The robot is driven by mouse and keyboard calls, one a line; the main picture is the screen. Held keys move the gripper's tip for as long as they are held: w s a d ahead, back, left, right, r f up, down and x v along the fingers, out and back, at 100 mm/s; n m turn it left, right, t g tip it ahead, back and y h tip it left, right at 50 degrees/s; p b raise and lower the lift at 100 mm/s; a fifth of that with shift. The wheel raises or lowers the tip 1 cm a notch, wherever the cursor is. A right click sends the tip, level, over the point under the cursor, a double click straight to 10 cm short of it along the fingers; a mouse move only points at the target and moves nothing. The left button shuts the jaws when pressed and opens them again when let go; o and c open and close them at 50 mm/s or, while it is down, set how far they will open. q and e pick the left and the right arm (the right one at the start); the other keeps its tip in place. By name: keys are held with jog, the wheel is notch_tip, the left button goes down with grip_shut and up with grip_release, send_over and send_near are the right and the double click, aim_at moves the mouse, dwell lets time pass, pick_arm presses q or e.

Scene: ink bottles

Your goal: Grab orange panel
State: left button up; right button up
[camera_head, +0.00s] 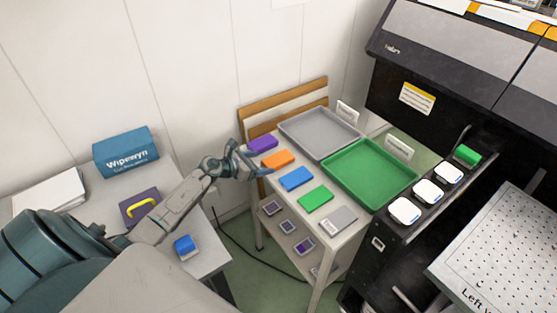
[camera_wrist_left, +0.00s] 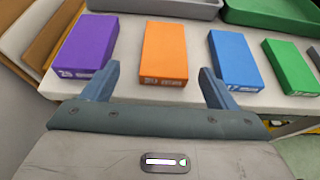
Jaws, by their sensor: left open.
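The orange panel (camera_head: 278,159) is a flat box lying on the white table, between a purple panel (camera_head: 263,143) and a blue panel (camera_head: 296,178). My left gripper (camera_head: 252,160) is open and empty at the table's near left edge, close to the orange panel. In the left wrist view the orange panel (camera_wrist_left: 165,52) lies ahead, between the lines of the two spread fingers (camera_wrist_left: 157,85). The purple panel (camera_wrist_left: 88,46) is ahead of the left finger and the blue panel (camera_wrist_left: 234,60) is ahead of the right finger. My right gripper is not in view.
A green panel (camera_head: 315,197) and a grey panel (camera_head: 338,220) continue the row. A grey tray (camera_head: 291,118) and a green tray (camera_head: 405,184) lie behind it. A wooden rail (camera_head: 285,95) stands at the table's back left. A black machine (camera_head: 420,60) stands to the right.

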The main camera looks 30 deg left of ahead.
aim_at(278, 159)
pick_arm(q)
jog(key=shift+x, duration=0.8)
jog(key=w+d+p, duration=0.2)
jog(key=w, duration=0.1)
jog(key=shift+w+d+f, duration=0.1)
jog(key=shift+w+f, duration=0.1)
jog(key=shift+w+d+f, duration=0.2)
jog(key=shift+w+f, duration=0.15)
jog(key=shift+w, duration=0.15)
jog(key=shift+c, duration=0.2)
jog(key=c, duration=1)
